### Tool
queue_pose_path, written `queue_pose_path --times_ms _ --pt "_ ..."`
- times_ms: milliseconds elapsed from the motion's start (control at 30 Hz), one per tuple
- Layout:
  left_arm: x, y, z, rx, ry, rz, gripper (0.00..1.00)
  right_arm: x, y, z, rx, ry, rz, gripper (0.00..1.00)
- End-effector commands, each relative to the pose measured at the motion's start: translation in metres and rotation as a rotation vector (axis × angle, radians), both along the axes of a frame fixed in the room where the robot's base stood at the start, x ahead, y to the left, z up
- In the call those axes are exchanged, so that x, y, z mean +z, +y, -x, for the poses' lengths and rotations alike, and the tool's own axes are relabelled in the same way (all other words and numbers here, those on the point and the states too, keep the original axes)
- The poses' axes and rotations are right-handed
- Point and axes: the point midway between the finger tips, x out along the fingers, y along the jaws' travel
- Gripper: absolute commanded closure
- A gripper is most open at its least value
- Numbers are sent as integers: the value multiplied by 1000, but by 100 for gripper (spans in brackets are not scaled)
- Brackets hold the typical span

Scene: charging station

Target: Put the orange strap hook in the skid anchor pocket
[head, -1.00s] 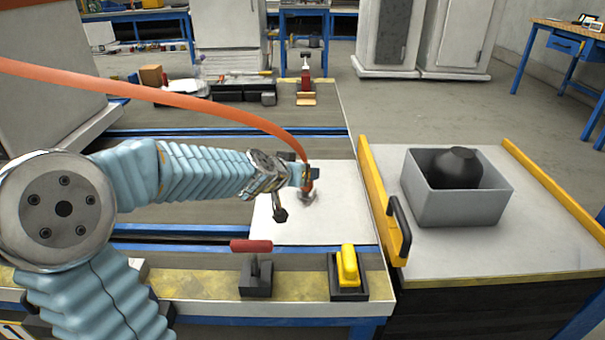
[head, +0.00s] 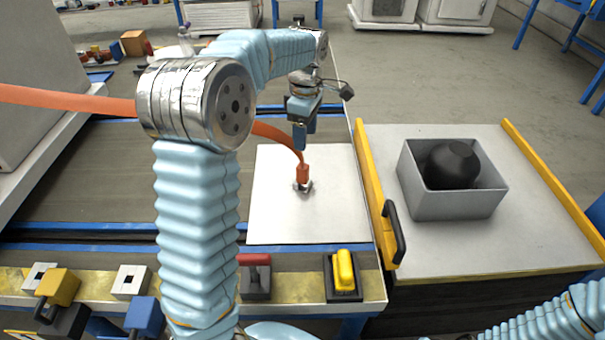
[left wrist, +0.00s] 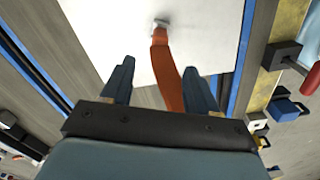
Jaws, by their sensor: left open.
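The orange strap hook (head: 303,174) stands about upright at the small metal skid anchor pocket (head: 303,187) on the white plate. Its lower end meets the pocket, but how deep it sits is too small to tell. The orange strap (head: 272,132) runs from it up and left behind my left arm. My left gripper (head: 300,145) points down just above the hook, apart from it. In the left wrist view its two fingers (left wrist: 160,78) are spread, with the strap (left wrist: 167,75) passing between or below them and the hook end (left wrist: 159,33) beyond. My right gripper is out of view.
A grey bin (head: 455,205) with a dark rounded object (head: 452,165) stands on the right-hand table between yellow rails (head: 375,190). A red-handled clamp (head: 255,278) and a yellow-handled block (head: 344,272) line the front edge. The white plate (head: 270,215) is otherwise bare.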

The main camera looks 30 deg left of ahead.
Motion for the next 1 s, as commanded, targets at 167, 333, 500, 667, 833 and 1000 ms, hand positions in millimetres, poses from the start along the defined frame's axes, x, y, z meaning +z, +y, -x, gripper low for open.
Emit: queue_pose_path --times_ms 167,333,500,667,833,1000 --pt "-41 0 1 -1 3 2 40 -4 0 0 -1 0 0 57" --pt "-61 0 0 -2 1 3 40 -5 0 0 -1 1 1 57" --pt "-77 3 1 -1 2 3 40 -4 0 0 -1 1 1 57" --pt "-104 6 2 -4 2 3 40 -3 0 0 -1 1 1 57" --pt "-116 6 1 -3 -2 4 40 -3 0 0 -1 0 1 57" --pt "-116 6 1 -3 -3 5 40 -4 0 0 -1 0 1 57"
